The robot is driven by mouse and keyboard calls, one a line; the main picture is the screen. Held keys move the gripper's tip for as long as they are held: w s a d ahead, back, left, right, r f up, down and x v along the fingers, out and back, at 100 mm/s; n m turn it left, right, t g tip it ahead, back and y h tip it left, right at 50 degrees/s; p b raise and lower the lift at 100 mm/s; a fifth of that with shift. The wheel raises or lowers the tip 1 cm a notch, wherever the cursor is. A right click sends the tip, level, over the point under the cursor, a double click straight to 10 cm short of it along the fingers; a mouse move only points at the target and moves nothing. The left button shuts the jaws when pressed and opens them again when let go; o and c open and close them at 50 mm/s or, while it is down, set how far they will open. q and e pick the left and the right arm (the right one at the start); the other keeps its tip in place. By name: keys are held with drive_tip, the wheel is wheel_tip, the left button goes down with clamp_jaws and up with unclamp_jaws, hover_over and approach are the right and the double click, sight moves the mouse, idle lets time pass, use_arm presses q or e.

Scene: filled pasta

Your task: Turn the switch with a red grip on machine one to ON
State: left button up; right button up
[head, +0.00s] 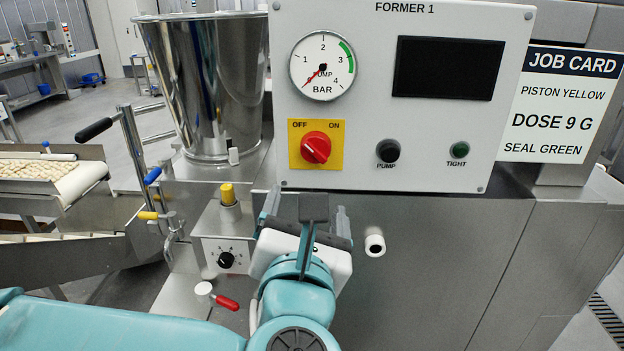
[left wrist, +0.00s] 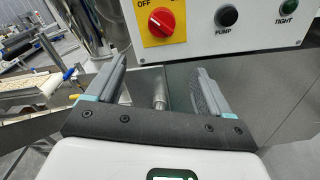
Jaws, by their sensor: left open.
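The switch with a red grip (head: 316,148) sits on a yellow plate (head: 335,128) on the FORMER 1 panel. OFF is printed at the plate's upper left and ON at its upper right. The grip looks slanted toward OFF. The switch also shows at the top of the left wrist view (left wrist: 161,22). My left gripper (head: 306,207) is open and empty, below the panel and lower than the switch. In the left wrist view its two fingers (left wrist: 159,72) stand apart, with the switch beyond and above them. Nothing touches the switch. My right gripper is not in view.
The panel (head: 400,20) carries a gauge (head: 321,66) with its needle near zero, a dark screen (head: 448,68), and PUMP (head: 388,151) and TIGHT (head: 459,149) buttons. A steel hopper (head: 205,80), a yellow-capped post (head: 228,195) and a red-handled valve (head: 226,302) stand left.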

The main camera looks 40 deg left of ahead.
sight(314, 154)
use_arm(q)
drive_tip(key=shift+n+t+h, duration=0.4)
drive_tip(key=shift+h, duration=0.1)
drive_tip(key=x, duration=0.4)
drive_tip(key=r+p+x, duration=0.1)
drive_tip(key=x, duration=0.9)
drive_tip(key=shift+s+a+r, duration=0.2)
drive_tip(key=shift+s+a, duration=0.05)
drive_tip(key=shift+a, duration=0.05)
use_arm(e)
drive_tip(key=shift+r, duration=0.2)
use_arm(q)
drive_tip(key=c, duration=1)
